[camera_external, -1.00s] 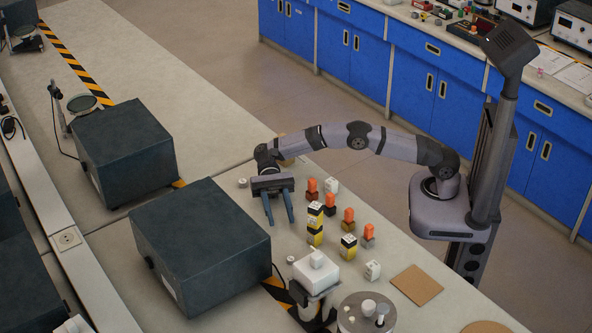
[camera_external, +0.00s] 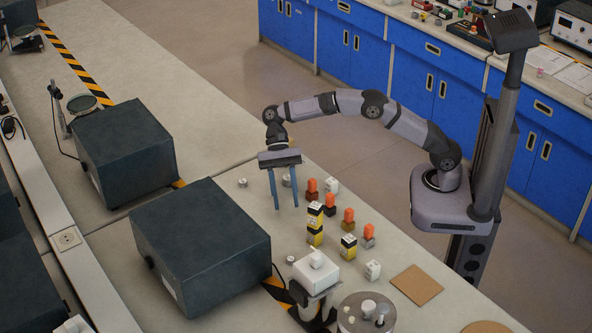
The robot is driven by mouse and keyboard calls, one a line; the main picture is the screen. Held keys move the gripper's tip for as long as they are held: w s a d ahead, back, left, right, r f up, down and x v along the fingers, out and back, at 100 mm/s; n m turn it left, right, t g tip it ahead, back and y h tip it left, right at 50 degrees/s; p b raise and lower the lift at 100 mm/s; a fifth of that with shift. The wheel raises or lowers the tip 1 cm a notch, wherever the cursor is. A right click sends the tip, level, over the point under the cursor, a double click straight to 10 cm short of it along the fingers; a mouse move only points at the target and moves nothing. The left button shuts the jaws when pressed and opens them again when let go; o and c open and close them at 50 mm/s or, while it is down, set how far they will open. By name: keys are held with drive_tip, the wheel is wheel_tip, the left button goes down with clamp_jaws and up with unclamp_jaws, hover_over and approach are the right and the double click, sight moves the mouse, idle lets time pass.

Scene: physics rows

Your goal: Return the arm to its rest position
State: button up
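My arm (camera_external: 373,104) reaches left from its column mount over the bench. My gripper (camera_external: 286,207) points down above the bench, left of the small blocks. Its two blue fingers are apart with nothing seen between them. The fingertips appear to hang a little above the bench top (camera_external: 240,165). The wrist and hand are in clear view.
Orange-topped pieces (camera_external: 312,189) and stacked yellow, black and white blocks (camera_external: 315,224) stand just right of my gripper. Small metal weights (camera_external: 243,183) lie nearby. A large dark box (camera_external: 200,245) stands to the left. A white device (camera_external: 316,271) and brown square (camera_external: 416,285) are in front.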

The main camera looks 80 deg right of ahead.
drive_tip(key=d+r+h, duration=0.1)
drive_tip(key=d, duration=0.1)
drive_tip(key=d+r+t+h+p, duration=0.1)
drive_tip(key=d, duration=0.2)
drive_tip(key=d+r+m+h+p, duration=0.1)
drive_tip(key=d+h, duration=0.1)
drive_tip(key=d, duration=0.1)
drive_tip(key=shift+r+t, duration=0.25)
drive_tip(key=shift+t, duration=0.15)
drive_tip(key=s+d+r+n+t+h+p, duration=0.2)
drive_tip(key=d+r+t+h+p, duration=0.4)
drive_tip(key=d+r+h, duration=1.2)
drive_tip(key=s+a+f+n+g+y+b, duration=0.25)
drive_tip(key=s+f+n+y+b, duration=0.2)
drive_tip(key=s+f, duration=0.5)
drive_tip(key=s+a+f+n+g+y+b, duration=0.1)
drive_tip(key=s+a+f+n+y+b, duration=0.45)
drive_tip(key=f, duration=0.75)
drive_tip(key=s+d+f+n+g+y+b, duration=0.1)
drive_tip(key=s+f+n+y+b, duration=0.3)
drive_tip(key=s+f, duration=0.7)
wheel_tip(320, 180, up, 20)
drive_tip(key=w+p, duration=0.1)
drive_tip(key=p, duration=2.1)
drive_tip(key=shift+w+a+r+n+h, duration=0.15)
drive_tip(key=shift+w+a+n+h, duration=0.05)
drive_tip(key=shift+n+h, duration=0.2)
drive_tip(key=shift+o, duration=0.4)
